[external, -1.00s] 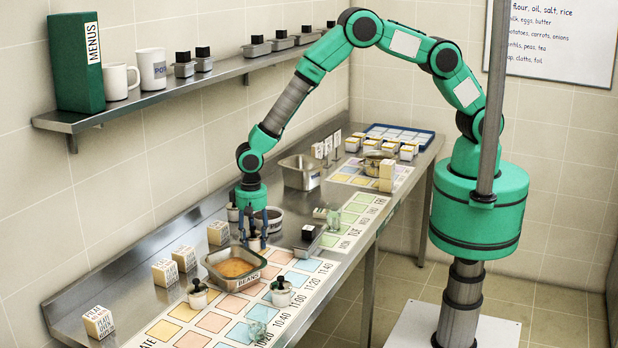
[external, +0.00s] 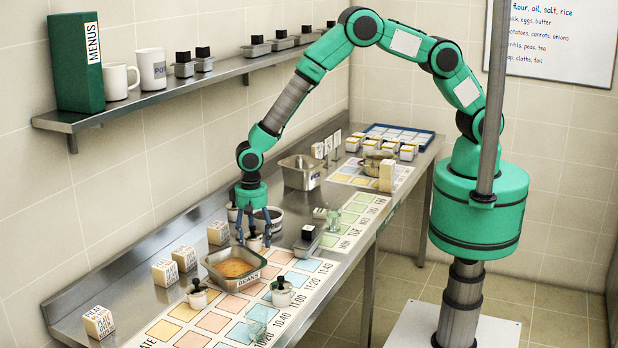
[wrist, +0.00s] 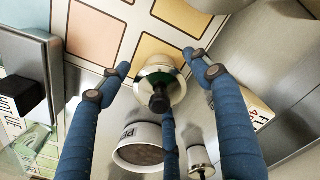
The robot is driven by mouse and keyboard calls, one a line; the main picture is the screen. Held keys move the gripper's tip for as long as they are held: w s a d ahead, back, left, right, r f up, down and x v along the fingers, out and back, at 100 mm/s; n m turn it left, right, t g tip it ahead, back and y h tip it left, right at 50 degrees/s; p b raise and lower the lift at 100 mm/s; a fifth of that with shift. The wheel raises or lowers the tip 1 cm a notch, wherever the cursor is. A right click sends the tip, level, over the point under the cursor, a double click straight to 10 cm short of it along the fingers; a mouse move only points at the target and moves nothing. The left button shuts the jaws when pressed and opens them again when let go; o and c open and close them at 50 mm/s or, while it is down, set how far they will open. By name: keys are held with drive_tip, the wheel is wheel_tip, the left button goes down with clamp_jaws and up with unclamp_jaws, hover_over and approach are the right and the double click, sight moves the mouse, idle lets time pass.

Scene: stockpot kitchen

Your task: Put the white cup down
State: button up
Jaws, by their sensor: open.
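The white cup (external: 255,244) has a black knob on top and stands upright on the worktop behind the tin labelled BEANS. In the wrist view the cup (wrist: 160,88) is between my blue fingers, at the edge of a yellow square of the printed chart. My gripper (external: 254,235) is directly over it, with fingers spread. In the wrist view my gripper (wrist: 159,66) shows gaps between the cup and the two outer fingers. The third finger comes up from below near the knob, and I cannot tell whether it touches. The cup's base is partly hidden.
The BEANS tin (external: 234,284) is close in front. A labelled white tub (wrist: 139,146) and another small knobbed cup (wrist: 201,160) are close by. Similar cups (external: 198,300) (external: 282,298) stand on the chart. A small metal tin with a black knob (external: 307,240) stands to the right.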

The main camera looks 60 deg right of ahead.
wheel_tip(320, 180, up, 12)
drive_tip(key=shift+f, duration=0.2)
idle(0.4)
idle(0.7)
drive_tip(key=shift+d+r, duration=0.1)
drive_tip(key=s+d+r+n+t, duration=0.1)
drive_tip(key=s+d+r, duration=0.1)
drive_tip(key=d+r, duration=1.1)
drive_tip(key=s+d+r+n+t, duration=0.1)
drive_tip(key=s+d+r, duration=0.2)
drive_tip(key=d+r, duration=1)
drive_tip(key=s+d+r+t, duration=0.2)
drive_tip(key=s+d+r, duration=0.8)
drive_tip(key=s+d+r+n, duration=0.1)
drive_tip(key=s+d, duration=0.4)
drive_tip(key=s, duration=0.3)
drive_tip(key=s+d+n+t, duration=0.1)
drive_tip(key=s+d, duration=0.4)
drive_tip(key=s, duration=0.4)
drive_tip(key=shift+r+t, duration=0.3)
drive_tip(key=shift+r, duration=0.05)
